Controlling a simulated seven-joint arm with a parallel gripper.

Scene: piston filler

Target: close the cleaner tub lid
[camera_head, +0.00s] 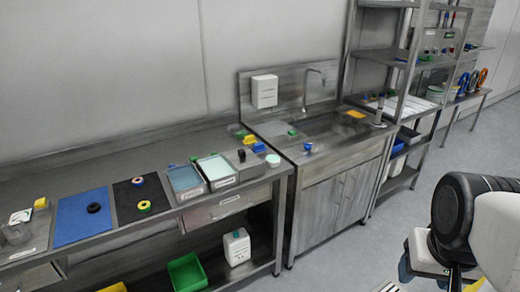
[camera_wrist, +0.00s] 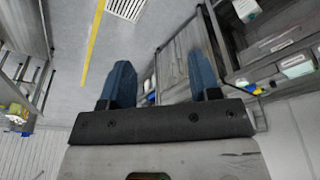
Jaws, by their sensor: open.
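Two labelled rectangular tubs stand side by side on the bench, one with a teal inside or top (camera_head: 184,179) and one with a pale green one (camera_head: 215,168). I cannot tell which is the cleaner tub, and no raised lid can be made out. My gripper (camera_wrist: 162,82) shows two blue fingers spread apart with nothing between them. In the head view my arm is at the lower right, over the floor and well away from the tubs. The wrist view looks past the fingers at the floor and furniture.
A sink (camera_head: 325,128) and a shelf rack (camera_head: 405,90) stand to the right. A green bin (camera_head: 187,272) and white container (camera_head: 237,247) are below. The floor (camera_head: 440,150) in front is clear.

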